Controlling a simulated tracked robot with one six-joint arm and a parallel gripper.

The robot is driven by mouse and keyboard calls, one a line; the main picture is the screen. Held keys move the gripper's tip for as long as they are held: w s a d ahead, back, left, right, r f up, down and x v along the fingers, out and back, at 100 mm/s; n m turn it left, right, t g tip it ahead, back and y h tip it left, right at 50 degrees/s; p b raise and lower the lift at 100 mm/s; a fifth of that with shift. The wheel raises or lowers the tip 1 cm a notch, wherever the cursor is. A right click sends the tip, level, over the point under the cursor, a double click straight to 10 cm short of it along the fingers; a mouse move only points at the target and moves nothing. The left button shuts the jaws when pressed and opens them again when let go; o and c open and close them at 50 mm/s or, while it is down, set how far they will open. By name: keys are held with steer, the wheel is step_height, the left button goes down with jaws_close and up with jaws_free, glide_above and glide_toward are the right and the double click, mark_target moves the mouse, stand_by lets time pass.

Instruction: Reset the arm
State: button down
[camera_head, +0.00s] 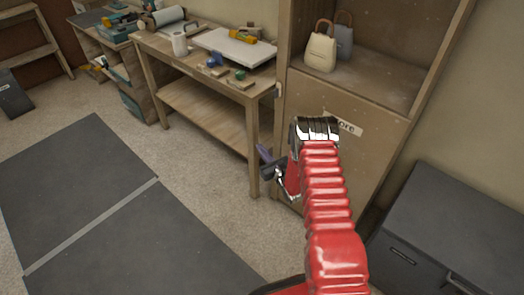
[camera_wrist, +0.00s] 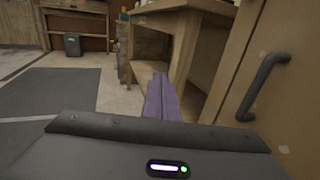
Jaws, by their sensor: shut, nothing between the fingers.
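My red arm with its silver wrist reaches forward in the head view, in front of the wooden cabinet (camera_head: 345,160). My gripper (camera_head: 265,153) points left beside the right leg of the wooden workbench (camera_head: 252,150). Its purple fingers (camera_wrist: 160,97) lie together and empty in the wrist view, pointing toward the space by the bench. The cabinet door with its dark handle (camera_wrist: 263,88) is close on the right of the wrist view. In the head view the arm covers part of the cabinet front and its label (camera_head: 350,128).
The bench carries a white board (camera_head: 235,47) and small tools. Two bags (camera_head: 320,52) stand on the cabinet shelf. A dark grey chest (camera_head: 450,235) stands at right. Dark mats (camera_head: 80,165) lie on the open floor at left. A dark bin (camera_wrist: 72,45) stands farther back.

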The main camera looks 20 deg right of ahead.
stand_by(0.4)
steer(key=s+a+f+n+g+y, duration=0.4)
steer(key=s+a+n+g+y, duration=0.15)
steer(key=a, duration=0.35)
steer(key=s+a+r+n+g+y, duration=0.1)
steer(key=s+a+r+n+g, duration=0.35)
steer(key=s+r, duration=0.2)
steer(key=s+a+r+n+g+y, duration=0.2)
steer(key=s+a+r+n+g, duration=0.3)
steer(key=s, duration=0.3)
steer(key=s+d+r+n+g+h, duration=0.2)
steer(key=s+d+r+n+h, duration=0.2)
steer(key=s+r+n, duration=0.4)
steer(key=s+d+r+n+g+h, duration=0.1)
steer(key=s+d+r+n+h, duration=0.2)
steer(key=s+r+n+h, duration=0.5)
steer(key=s+d+r+n+t, duration=0.1)
steer(key=s+r+t, duration=0.2)
steer(key=r, duration=0.5)
steer(key=s+d+r+n+t, duration=0.1)
steer(key=s+d+r+t, duration=0.1)
steer(key=s+r, duration=0.4)
steer(key=shift+s+r+n+t, duration=0.3)
steer(key=shift+r+t, duration=0.3)
steer(key=shift+r, duration=0.25)
